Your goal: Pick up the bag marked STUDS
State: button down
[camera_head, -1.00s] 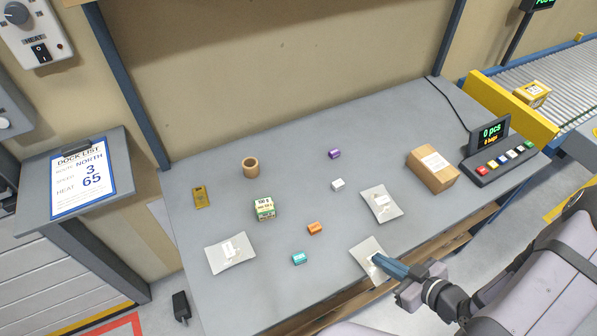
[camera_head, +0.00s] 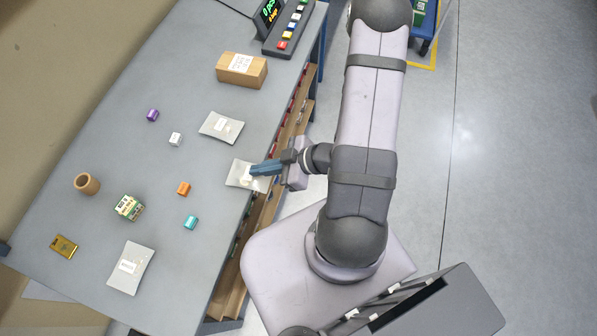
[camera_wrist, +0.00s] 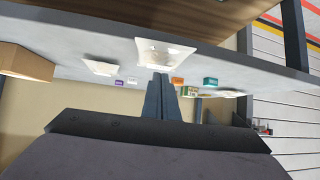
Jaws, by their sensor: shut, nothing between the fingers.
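Three pale grey bags with white labels lie flat on the grey table: one at the front edge (camera_head: 236,182), one farther up the picture (camera_head: 210,127), one at the lower left (camera_head: 118,280). Their labels are too small to read, so I cannot tell which says STUDS. My gripper (camera_head: 253,170) is shut and empty, its blue fingertips over the front-edge bag and partly covering it. I cannot tell whether they touch it. In the wrist view the shut fingers (camera_wrist: 160,78) point at this bag (camera_wrist: 175,47), the picture being upside down.
A brown carton (camera_head: 230,72) and a button console (camera_head: 284,32) stand toward the top. A wooden cup (camera_head: 87,184), a green-and-white box (camera_head: 129,207), a gold packet (camera_head: 63,246) and several small coloured blocks are spread out. Bare table lies between them.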

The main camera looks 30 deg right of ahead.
jog(key=s+d+b, duration=0.1)
jog(key=s+d, duration=0.5)
jog(key=d, duration=0.2)
jog(key=shift+s+d+b, duration=0.2)
jog(key=shift+d+b, duration=0.1)
jog(key=shift+d, duration=0.05)
jog(key=c, duration=1.8)
grip_release()
jog(key=shift+f, duration=0.1)
jog(key=shift+o, duration=0.6)
jog(key=shift+f+m+b, duration=0.25)
jog(key=shift+m+b, duration=0.05)
jog(key=m+t+y+b, duration=0.4)
jog(key=m+t+b, duration=0.25)
jog(key=m, duration=1.25)
send_near(267, 180)
jog(key=shift+b+x, duration=0.35)
jog(key=shift+x, duration=3.95)
jog(key=shift+c, duration=0.3)
